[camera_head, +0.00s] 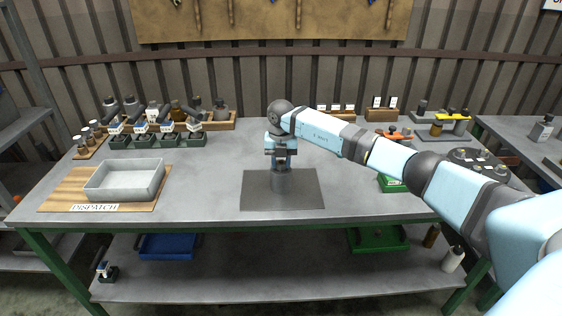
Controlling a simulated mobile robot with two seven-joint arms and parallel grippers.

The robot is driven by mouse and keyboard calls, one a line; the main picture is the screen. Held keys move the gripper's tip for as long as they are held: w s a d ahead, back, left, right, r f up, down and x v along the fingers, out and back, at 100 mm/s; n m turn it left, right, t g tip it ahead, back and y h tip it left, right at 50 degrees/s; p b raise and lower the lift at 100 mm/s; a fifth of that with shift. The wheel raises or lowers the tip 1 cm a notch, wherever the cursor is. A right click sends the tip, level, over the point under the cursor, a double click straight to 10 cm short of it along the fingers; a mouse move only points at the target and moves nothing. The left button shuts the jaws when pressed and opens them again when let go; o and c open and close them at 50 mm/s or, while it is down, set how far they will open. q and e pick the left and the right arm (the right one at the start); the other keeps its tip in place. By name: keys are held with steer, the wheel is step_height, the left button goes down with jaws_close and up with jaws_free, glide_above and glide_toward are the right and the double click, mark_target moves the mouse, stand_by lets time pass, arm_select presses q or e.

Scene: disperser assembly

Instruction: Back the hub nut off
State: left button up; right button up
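The fingers and wrist cover that end, so I cannot make out the hub nut. Whether the fingers are closed on anything is too small to tell. My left gripper is out of view.
A grey bin (124,181) sits on the wooden DISPATCH board (58,192) at the left. Several small dispensers in green holders (155,140) and bottles line the back left. Orange and yellow-topped items (452,117) stand at the back right. Bench around the mat is clear.

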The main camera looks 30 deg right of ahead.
steer(key=shift+n, duration=0.3)
steer(key=n, duration=0.2)
steer(key=shift+n, duration=0.3)
steer(key=n+b, duration=0.1)
steer(key=n, duration=0.3)
steer(key=shift+n, duration=0.3)
steer(key=n, duration=0.4)
steer(key=shift+b, duration=0.35)
steer(key=shift+n, duration=1.4)
steer(key=o, duration=0.9)
